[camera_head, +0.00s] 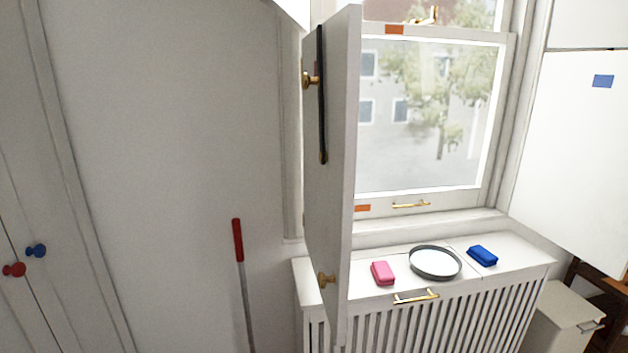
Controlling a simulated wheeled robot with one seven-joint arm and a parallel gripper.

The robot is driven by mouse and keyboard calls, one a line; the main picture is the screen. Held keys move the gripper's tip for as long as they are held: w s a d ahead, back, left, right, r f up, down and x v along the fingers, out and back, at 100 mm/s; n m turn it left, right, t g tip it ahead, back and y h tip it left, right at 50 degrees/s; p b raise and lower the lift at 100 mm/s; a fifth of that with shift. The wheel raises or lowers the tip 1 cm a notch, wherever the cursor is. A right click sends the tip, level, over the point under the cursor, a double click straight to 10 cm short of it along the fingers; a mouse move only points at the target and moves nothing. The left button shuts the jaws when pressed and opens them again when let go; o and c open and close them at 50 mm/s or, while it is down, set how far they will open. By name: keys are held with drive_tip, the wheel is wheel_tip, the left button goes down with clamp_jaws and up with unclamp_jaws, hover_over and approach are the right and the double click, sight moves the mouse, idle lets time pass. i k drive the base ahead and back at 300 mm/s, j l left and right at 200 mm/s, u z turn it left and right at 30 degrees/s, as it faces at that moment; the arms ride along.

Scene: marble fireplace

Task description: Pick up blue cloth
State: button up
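The blue cloth (482,256) is a small, folded, dark blue block. It lies on the white radiator cover (525,263) under the window, near its right end. A round pan or plate (435,262) with a dark rim and pale inside lies just left of it, with a small gap between them. A pink folded cloth (382,273) lies left of the round dish. My gripper is not in view.
An open white shutter (338,180) with brass knobs stands out in front of the cover's left end. Another white panel (570,140) stands at the right. A red-handled stick (239,245) leans at the wall. A pale bin (565,315) stands right of the cover.

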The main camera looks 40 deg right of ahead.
sight(485, 258)
drive_tip(key=z, duration=1.85)
